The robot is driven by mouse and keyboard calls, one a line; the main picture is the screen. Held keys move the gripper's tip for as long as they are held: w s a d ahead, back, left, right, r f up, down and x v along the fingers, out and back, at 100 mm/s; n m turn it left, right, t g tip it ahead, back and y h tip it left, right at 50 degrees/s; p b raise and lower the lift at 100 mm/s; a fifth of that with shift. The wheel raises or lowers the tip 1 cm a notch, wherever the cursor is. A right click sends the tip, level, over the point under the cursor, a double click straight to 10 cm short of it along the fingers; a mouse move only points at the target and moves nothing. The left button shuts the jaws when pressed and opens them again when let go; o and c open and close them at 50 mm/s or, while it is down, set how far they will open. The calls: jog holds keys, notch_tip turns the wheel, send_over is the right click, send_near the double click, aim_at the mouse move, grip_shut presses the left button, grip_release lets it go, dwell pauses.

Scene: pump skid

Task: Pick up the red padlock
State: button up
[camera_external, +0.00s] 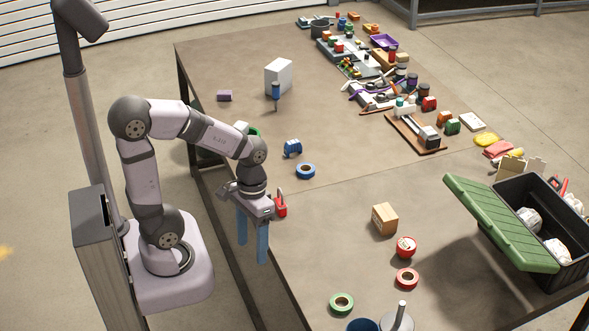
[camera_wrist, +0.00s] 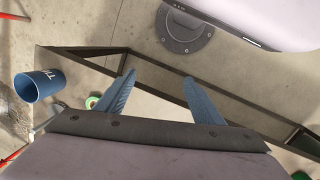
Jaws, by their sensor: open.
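The red padlock (camera_external: 281,207) shows in the external view just right of my gripper, partly hidden by the gripper body, with its shackle upward. It is on or near the table's left edge; I cannot tell if it touches my gripper. My gripper (camera_external: 252,250) points down with two blue fingers apart and nothing between them. In the wrist view the gripper (camera_wrist: 163,95) fingers are spread wide over the floor and table frame. I do not make out the padlock in the wrist view.
Blue tape (camera_external: 306,171), a blue clamp-like item (camera_external: 293,148), a cardboard box (camera_external: 385,218), a red tape roll (camera_external: 407,278) and a green tape roll (camera_external: 341,303) stand on the table. A blue cup (camera_wrist: 38,84) shows in the wrist view. A green-lidded black toolbox (camera_external: 500,222) is at right.

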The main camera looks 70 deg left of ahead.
jog(key=w+d+f+n+h+b, duration=0.1)
jog(key=d+f+n+h, duration=0.1)
jog(key=n+h, duration=0.45)
notch_tip(320, 180, up, 3)
jog(key=n+t+y+b, duration=0.3)
jog(key=n+t+y, duration=0.2)
jog(key=n+t, duration=1.7)
send_over(280, 201)
jog(key=s+a, duration=0.1)
jog(key=s, duration=0.2)
jog(key=n+g, duration=0.3)
jog(key=shift+m, duration=0.25)
jog(key=f, duration=1.1)
jog(key=shift+d+f, duration=0.2)
jog(key=shift+f, duration=0.1)
jog(key=shift+w+d+p, duration=0.2)
jog(key=shift+w+p, duration=0.15)
jog(key=shift+w, duration=0.45)
jog(key=shift+w+d+p, duration=0.2)
jog(key=shift+w+p, duration=0.15)
jog(key=shift+w, duration=0.45)
jog(key=shift+w+d+f+p, duration=0.1)
jog(key=shift+w+d+p, duration=0.2)
jog(key=shift+w, duration=0.75)
jog(key=shift+w+d+f+p, duration=0.1)
jog(key=shift+w+p, duration=0.3)
jog(key=shift+w, duration=0.6)
